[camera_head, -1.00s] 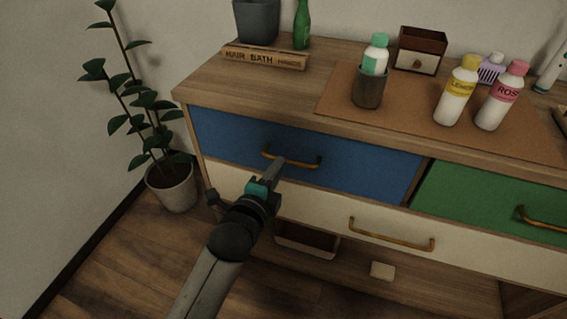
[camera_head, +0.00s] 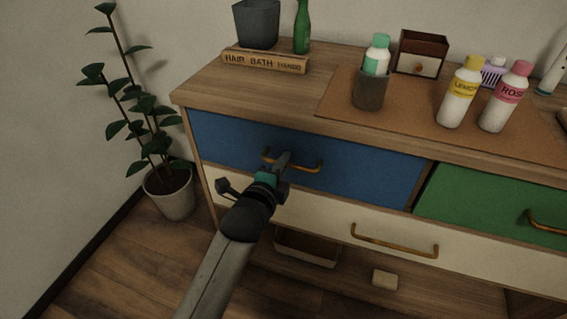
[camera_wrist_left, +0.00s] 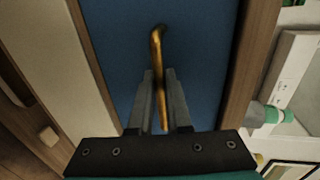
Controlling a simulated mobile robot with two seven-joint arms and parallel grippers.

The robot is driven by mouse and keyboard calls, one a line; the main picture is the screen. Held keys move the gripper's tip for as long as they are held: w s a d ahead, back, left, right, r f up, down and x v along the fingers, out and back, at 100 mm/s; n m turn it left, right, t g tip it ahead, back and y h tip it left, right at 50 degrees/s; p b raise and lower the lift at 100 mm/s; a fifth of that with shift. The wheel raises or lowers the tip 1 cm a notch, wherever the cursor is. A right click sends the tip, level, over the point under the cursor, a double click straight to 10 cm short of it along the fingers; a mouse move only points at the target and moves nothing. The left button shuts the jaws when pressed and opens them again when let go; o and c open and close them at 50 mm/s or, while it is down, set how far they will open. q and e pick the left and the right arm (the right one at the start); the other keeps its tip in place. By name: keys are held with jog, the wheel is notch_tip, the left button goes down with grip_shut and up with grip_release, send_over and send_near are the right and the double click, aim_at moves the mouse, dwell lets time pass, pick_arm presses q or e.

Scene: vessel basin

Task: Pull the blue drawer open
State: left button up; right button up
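The blue drawer (camera_head: 350,171) is the upper left drawer of the wooden cabinet. Its front looks flush with the cabinet. Its brass bar handle (camera_head: 312,168) is on the front's middle. My left gripper (camera_head: 284,160) is at the left part of this handle in the head view, hiding a piece of it. In the left wrist view, the handle (camera_wrist_left: 157,48) runs between the two fingers of my left gripper (camera_wrist_left: 160,76) in front of the blue front. The fingers are a little apart, one on each side of the bar, and no firm grip shows. My right gripper is not in view.
Below is a cream drawer (camera_head: 300,214) with its own brass handle (camera_head: 394,241). A green drawer (camera_head: 490,206) is on the right. Bottles, a cup (camera_head: 371,89) and a small box (camera_head: 421,53) stand on top. A potted plant (camera_head: 169,192) stands left of the cabinet.

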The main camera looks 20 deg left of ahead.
pick_arm(q)
grip_shut()
dwell(1.3)
